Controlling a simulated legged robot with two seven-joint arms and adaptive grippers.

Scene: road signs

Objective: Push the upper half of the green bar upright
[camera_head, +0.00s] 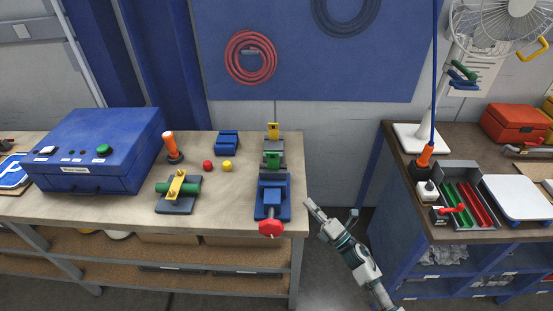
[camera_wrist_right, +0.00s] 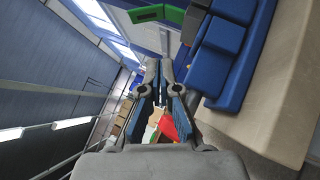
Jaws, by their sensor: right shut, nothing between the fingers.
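The green bar (camera_head: 273,157) stands in a blue vise (camera_head: 272,200) at the right end of the left workbench. In the right wrist view the green bar (camera_wrist_right: 160,13) shows as bent: one part rises from the blue vise (camera_wrist_right: 225,45) and the other turns off sideways from it. My right gripper (camera_head: 311,204) is to the right of the vise, just off the bench's right edge, apart from the bar. In the right wrist view its fingers (camera_wrist_right: 160,68) are together and empty, with the bar ahead of them. My left gripper is not in view.
A red knob (camera_head: 271,228) sticks out at the vise's front. A yellow piece (camera_head: 273,131) stands behind it. A plate with a green cylinder (camera_head: 178,188), two buttons and a blue box (camera_head: 92,150) are to the left. A gap separates the benches.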

